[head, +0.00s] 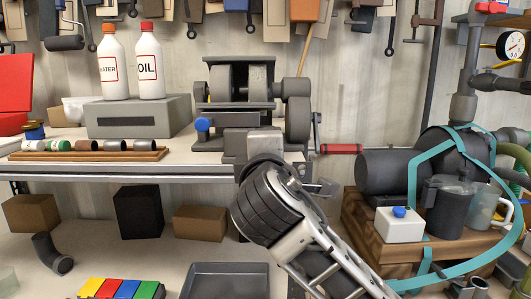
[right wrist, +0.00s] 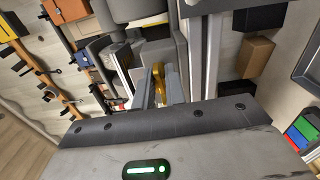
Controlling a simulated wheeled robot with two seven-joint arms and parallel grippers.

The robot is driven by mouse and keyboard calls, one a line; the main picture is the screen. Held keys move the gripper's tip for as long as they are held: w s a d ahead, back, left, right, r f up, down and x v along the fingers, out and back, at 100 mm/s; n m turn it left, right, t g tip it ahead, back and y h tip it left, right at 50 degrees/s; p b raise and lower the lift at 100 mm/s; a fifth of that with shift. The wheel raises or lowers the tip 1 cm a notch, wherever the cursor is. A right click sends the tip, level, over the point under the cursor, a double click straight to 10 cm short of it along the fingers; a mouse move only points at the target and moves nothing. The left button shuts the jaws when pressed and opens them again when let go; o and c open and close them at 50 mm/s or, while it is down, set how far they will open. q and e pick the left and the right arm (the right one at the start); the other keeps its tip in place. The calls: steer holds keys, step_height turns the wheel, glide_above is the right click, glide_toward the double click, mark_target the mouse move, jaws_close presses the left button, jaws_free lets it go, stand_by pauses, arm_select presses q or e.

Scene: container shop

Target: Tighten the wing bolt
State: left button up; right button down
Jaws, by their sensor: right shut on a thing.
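The gold wing bolt (right wrist: 158,75) shows in the right wrist view, between the two grey fingers of my right gripper (right wrist: 160,88), which is shut on it. In the head view my right arm comes up from the bottom, and its thick wrist ends at the front of the grey bench machine (head: 246,88). There the wrist hides the bolt and the fingertips. I cannot tell how far the bolt is turned in. My left gripper is in neither view.
A crank with a red handle (head: 341,149) sticks out right of the machine. The oil bottle (head: 150,70) and water bottle (head: 113,72) stand on a grey box (head: 137,117) to the left. A pump (head: 395,170) with teal hose stands at right. A dark tray (head: 228,282) lies below.

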steer(key=shift+f+m, duration=0.1)
steer(key=shift+m, duration=0.2)
steer(key=c, duration=1.6)
jaws_free()
steer(key=s+b, duration=0.2)
steer(key=s, duration=1.4)
